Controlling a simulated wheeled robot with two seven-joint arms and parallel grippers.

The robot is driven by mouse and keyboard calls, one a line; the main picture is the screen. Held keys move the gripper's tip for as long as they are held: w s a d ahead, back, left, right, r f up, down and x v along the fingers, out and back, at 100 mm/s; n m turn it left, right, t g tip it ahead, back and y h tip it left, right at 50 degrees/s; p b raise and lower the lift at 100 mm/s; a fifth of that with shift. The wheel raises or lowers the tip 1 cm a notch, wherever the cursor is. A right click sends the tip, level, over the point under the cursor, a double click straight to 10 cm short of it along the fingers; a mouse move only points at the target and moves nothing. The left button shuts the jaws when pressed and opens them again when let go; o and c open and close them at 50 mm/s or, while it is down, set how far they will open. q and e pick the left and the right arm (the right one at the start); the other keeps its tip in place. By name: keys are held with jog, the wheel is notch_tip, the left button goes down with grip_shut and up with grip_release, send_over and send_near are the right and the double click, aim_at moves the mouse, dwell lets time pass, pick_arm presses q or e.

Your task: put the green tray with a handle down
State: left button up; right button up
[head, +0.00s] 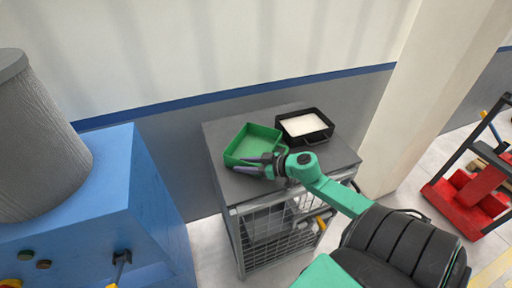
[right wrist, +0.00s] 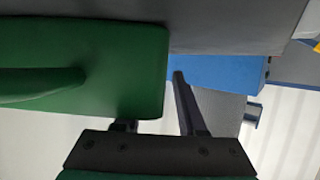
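The green tray (head: 252,143) sits on the dark grey top of a cabinet, beside a black tray. It looks empty inside. My right gripper (head: 241,165) is at the tray's near side, with its two dark fingers spread apart. In the right wrist view the tray (right wrist: 125,65) fills the left, with its green handle (right wrist: 40,85) at the far left, clear of the fingers. In that view, one finger of the right gripper (right wrist: 155,108) is partly hidden behind the tray's edge and the other stands free to the right. My left gripper is not in view.
The black tray (head: 305,125) with a white inside stands right of the green one on the cabinet (head: 335,160). A blue block (head: 90,190) bearing a grey cylinder (head: 40,150) stands to the left. A red cart (head: 470,190) is at the far right. A wall is behind.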

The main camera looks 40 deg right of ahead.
jog(key=shift+w, duration=0.3)
jog(key=shift+s, duration=0.15)
grip_shut()
dwell(1.0)
